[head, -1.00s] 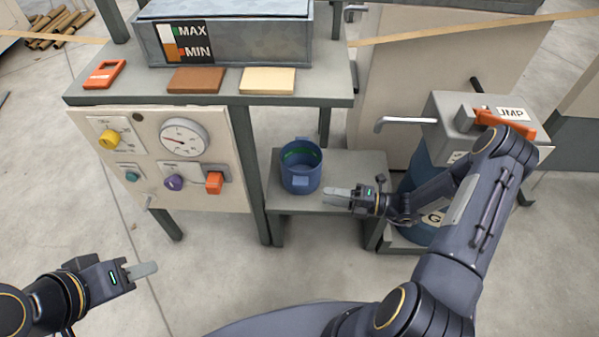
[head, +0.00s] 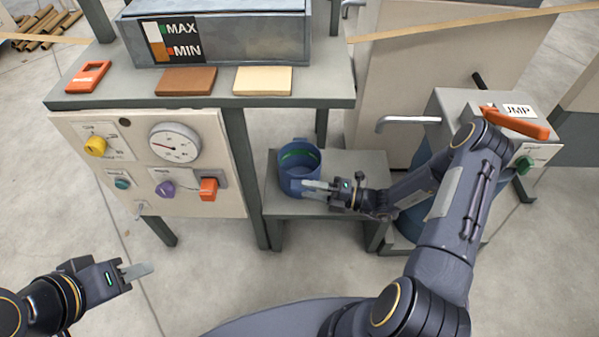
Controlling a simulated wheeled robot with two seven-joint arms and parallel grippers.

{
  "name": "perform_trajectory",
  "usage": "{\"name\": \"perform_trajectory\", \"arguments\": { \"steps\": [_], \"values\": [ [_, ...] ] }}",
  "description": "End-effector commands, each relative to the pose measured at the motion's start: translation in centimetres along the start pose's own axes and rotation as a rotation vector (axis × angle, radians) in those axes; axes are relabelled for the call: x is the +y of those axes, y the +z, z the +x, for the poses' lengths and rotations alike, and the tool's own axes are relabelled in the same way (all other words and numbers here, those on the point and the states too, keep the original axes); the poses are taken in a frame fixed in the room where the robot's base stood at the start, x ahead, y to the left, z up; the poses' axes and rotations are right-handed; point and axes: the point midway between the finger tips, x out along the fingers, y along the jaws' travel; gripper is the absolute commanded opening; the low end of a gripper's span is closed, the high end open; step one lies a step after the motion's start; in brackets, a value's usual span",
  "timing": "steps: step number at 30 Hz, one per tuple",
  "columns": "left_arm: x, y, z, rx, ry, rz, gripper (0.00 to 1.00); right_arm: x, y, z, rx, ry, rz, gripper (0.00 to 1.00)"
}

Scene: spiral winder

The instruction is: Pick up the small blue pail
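The small blue pail (head: 297,163) stands upright on a low grey shelf (head: 347,166), with a green band inside its wall. My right gripper (head: 312,190) is at the pail's lower right side. Its two fingers show a gap between them and overlap the pail's near wall in the picture. I cannot tell whether they touch it, and the pail's lower right part is partly hidden. My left gripper (head: 138,271) is low on the left over the floor, away from the pail. Its fingers overlap in this view.
Left of the shelf is a panel with a gauge (head: 175,143) and knobs. A workbench (head: 335,84) with a metal trough (head: 225,36) stands above. Right of the shelf are a spout (head: 408,121) and a machine with an orange lever (head: 515,122).

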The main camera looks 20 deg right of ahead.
Motion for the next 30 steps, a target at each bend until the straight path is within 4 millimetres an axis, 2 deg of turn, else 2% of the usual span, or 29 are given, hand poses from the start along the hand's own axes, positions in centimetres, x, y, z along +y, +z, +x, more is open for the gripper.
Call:
{"name": "perform_trajectory", "arguments": {
  "steps": [3, 6, 14, 23, 30],
  "values": [
    [-0.2, 0.3, 0.6, 0.000, 0.000, 0.000, 0.36, -0.2, -0.1, 1.9, 0.003, 0.002, 0.000, 0.40],
    [-0.3, 0.3, 0.7, 0.000, 0.000, 0.000, 0.36, -0.1, 0.0, 2.7, 0.002, 0.001, 0.001, 0.40],
    [-0.3, 0.3, 0.6, 0.000, 0.000, 0.000, 0.36, 0.0, 0.0, 3.0, 0.000, 0.000, 0.001, 0.40],
    [-0.3, 0.3, 0.6, 0.000, 0.000, 0.000, 0.36, 0.0, 0.0, 2.9, 0.000, 0.000, 0.000, 0.01],
    [-0.3, 0.3, 0.6, 0.000, 0.000, 0.000, 0.36, 0.0, 0.0, 2.9, 0.000, 0.001, 0.000, 0.00]
  ]
}}
